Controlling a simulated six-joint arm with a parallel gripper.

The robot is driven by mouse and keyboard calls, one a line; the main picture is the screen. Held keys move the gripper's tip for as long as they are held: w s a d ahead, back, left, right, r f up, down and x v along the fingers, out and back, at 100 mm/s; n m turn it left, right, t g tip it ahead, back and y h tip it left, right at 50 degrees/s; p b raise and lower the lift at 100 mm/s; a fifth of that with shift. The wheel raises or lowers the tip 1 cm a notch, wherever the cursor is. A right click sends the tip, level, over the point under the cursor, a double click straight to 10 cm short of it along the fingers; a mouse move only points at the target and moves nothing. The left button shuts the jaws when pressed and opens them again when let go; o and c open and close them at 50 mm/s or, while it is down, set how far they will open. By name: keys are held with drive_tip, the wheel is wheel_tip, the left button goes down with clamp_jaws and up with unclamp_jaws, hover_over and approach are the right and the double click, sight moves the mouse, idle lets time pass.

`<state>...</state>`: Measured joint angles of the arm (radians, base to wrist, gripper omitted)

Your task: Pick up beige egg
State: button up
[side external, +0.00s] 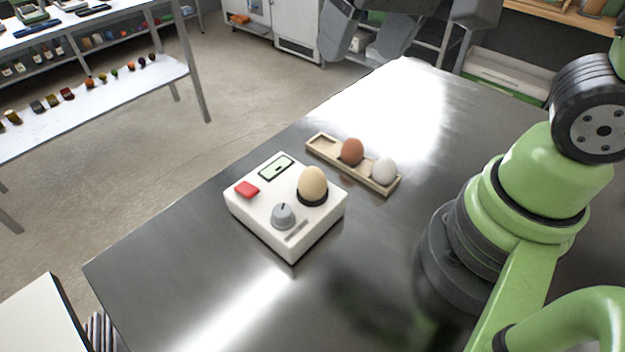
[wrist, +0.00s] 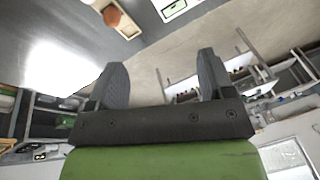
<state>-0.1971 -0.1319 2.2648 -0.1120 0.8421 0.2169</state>
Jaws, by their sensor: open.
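The beige egg (side external: 313,183) stands upright in a dark round cup on top of a white device (side external: 261,217) with a red button, a grey knob and a small display. Part of the white device (wrist: 176,8) shows at the top of the wrist view. The beige egg is not visible there.
A wooden tray (side external: 322,146) behind the device holds a brown egg (side external: 352,152) and a white egg (side external: 384,171). The brown egg also shows in the wrist view (wrist: 112,16). The metal table (side external: 400,110) is otherwise clear around them. A shelf (side external: 110,100) stands away at the left.

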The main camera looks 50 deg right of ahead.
sight(312, 169)
drive_tip(key=w+a+f+g, duration=0.1)
drive_tip(key=f, duration=0.2)
drive_tip(key=w+a+f+g+h, duration=0.1)
drive_tip(key=f, duration=0.2)
drive_tip(key=w+a+f+g, duration=0.1)
drive_tip(key=a+f, duration=0.1)
drive_tip(key=f, duration=0.1)
drive_tip(key=shift+w+n, duration=0.2)
drive_tip(key=shift+n, duration=0.2)
wheel_tip(312, 169, down, 4)
drive_tip(key=shift+f, duration=0.2)
drive_tip(key=f, duration=0.5)
drive_tip(key=shift+s+a+f, duration=0.15)
drive_tip(key=shift+a+f, duration=0.2)
drive_tip(key=shift+a, duration=0.05)
drive_tip(key=c, duration=0.8)
